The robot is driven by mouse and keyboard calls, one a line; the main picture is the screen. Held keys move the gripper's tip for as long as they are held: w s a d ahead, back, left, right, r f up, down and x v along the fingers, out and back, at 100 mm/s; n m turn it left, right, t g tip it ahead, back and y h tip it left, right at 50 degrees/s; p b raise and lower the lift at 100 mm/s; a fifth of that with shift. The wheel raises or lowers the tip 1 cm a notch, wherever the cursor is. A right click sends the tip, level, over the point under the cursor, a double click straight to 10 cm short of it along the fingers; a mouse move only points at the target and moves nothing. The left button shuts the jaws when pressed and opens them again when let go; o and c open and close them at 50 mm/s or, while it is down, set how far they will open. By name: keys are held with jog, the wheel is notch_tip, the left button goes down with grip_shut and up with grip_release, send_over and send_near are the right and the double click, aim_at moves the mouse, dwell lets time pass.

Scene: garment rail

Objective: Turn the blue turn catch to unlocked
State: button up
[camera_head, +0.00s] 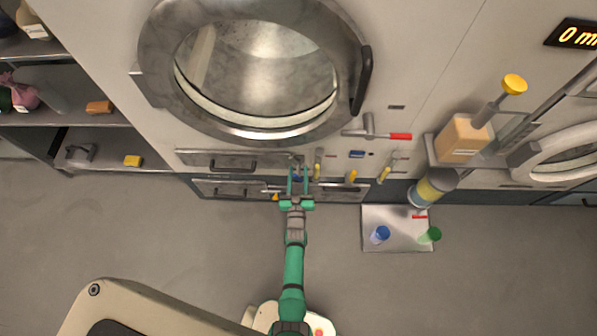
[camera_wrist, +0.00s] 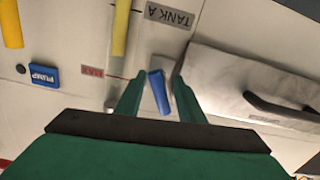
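The blue turn catch (camera_wrist: 159,92) is a small blue bar on the pale machine front, slightly slanted in the wrist view. It shows as a small blue spot in the head view (camera_head: 296,177). My green gripper (camera_wrist: 159,77) is open, with one finger on each side of the catch. A gap shows between the catch and the fingers in the wrist view; whether either finger touches it I cannot tell. In the head view my gripper (camera_head: 297,180) reaches up to the panel below the round door. No lock marking is readable beside the catch.
A drawer front with a dark handle (camera_wrist: 275,108) is beside the catch. Yellow handles (camera_wrist: 121,28), a blue PUMP button (camera_wrist: 44,76) and a red-tipped lever (camera_head: 400,136) are nearby. A tray (camera_head: 395,246) with blue and green items stands at the right.

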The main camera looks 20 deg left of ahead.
jog(key=shift+w+a, duration=0.1)
jog(key=shift+w, duration=0.3)
grip_shut()
jog(key=shift+m, duration=0.3)
jog(key=m, duration=0.3)
jog(key=shift+m, duration=0.3)
jog(key=c, duration=0.9)
grip_release()
jog(key=shift+m, duration=0.8)
jog(key=c, duration=0.9)
grip_release()
jog(key=shift+d+r, duration=0.1)
jog(key=shift+d, duration=0.1)
